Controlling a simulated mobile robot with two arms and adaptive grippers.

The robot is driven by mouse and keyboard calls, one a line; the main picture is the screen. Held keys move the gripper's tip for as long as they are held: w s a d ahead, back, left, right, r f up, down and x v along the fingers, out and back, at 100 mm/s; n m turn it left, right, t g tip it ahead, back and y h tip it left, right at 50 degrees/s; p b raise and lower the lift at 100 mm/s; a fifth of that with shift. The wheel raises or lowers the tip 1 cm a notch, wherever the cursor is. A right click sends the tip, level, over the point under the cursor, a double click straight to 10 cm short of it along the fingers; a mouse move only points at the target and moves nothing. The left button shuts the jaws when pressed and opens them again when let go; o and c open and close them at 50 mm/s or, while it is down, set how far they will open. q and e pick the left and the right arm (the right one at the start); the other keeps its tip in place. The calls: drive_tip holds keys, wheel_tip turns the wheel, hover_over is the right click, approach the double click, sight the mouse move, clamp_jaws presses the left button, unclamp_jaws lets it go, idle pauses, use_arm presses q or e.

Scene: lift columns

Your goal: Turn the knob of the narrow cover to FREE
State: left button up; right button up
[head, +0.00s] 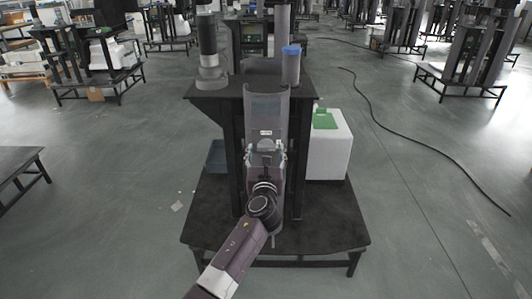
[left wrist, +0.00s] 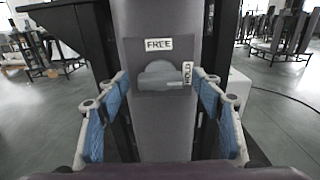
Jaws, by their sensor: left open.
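The narrow cover (head: 266,104) is a tall grey curved shell on the black stand, and it fills the middle of the left wrist view (left wrist: 160,125). Its grey rounded knob (left wrist: 160,72) sits below a FREE label (left wrist: 159,44) and left of a sideways HOLD label (left wrist: 187,73). A pale bar on the knob's lower part lies roughly level and reaches toward HOLD. My left gripper (head: 265,151) is open in front of the cover. Its blue-padded fingers (left wrist: 160,82) stand apart on either side of the knob, with nothing between them clearly gripped. My right gripper is out of view.
The black stand (head: 330,228) has a wide lower shelf. A white box with a green top (head: 329,150) stands at its right. A blue-capped cylinder (head: 291,68) and a grey column (head: 210,55) rise above. A black cable (head: 400,135) crosses the floor.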

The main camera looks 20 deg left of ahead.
use_arm(q)
drive_tip(key=shift+w, duration=0.35)
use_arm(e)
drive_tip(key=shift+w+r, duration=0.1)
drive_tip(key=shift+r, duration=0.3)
use_arm(q)
drive_tip(key=shift+a, duration=0.1)
drive_tip(key=c, duration=1.2)
drive_tip(key=shift+o, duration=0.2)
